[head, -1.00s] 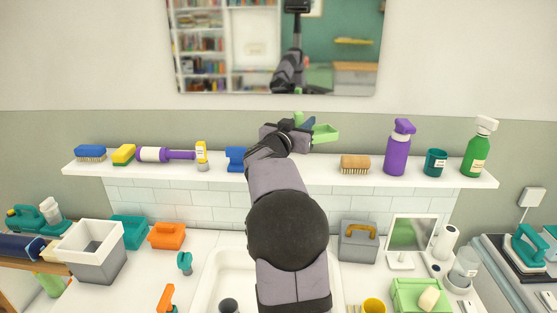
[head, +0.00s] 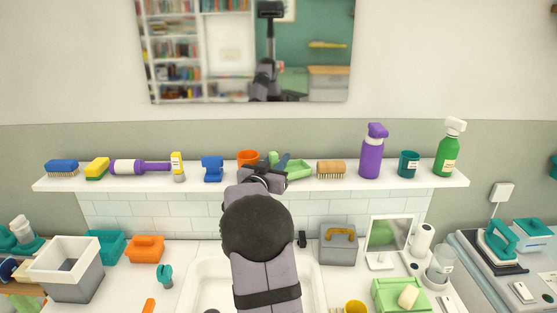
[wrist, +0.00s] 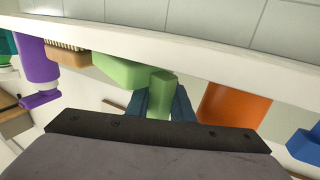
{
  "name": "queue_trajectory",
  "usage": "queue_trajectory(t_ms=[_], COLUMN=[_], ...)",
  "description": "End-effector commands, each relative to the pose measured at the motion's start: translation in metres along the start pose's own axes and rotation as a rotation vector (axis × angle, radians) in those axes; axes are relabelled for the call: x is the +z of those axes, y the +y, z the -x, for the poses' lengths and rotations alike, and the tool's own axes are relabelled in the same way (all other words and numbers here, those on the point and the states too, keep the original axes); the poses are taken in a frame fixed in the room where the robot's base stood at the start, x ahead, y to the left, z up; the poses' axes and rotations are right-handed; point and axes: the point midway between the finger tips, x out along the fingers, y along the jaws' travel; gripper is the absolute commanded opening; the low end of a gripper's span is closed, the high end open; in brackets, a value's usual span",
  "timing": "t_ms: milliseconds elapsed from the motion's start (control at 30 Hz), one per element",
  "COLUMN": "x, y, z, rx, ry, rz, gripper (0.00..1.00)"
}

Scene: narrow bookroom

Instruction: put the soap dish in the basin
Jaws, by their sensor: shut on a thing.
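The green soap dish (head: 297,169) is at the wall shelf, between the orange cup and a wooden brush. My gripper (head: 280,163) is shut on its block-like green end, which shows between the dark teal fingers in the wrist view (wrist: 161,92). The dish's wider part (wrist: 120,70) extends to one side there. I cannot tell whether the dish touches the shelf. The white basin (head: 207,284) is below in the counter, partly hidden by my arm.
The orange cup (head: 248,157) stands close left of my gripper, the wooden brush (head: 331,169) close right. The shelf (head: 435,181) also bears a purple spray bottle (head: 371,153). A green box with pale soap (head: 385,298) and a grey caddy (head: 338,246) stand right of the basin.

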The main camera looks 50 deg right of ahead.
Motion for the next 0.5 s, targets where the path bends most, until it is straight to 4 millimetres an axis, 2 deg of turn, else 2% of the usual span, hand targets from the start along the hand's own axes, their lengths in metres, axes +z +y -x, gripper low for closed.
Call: queue_trajectory(t_ms=[467,500], x=[0.0073,0.0068], y=[0.0000,0.0000], z=[0.0001,0.0001], rx=[0.000,0.000], ry=[0.002,0.001], rz=[-0.001,-0.001], gripper=[0.00,0.28])
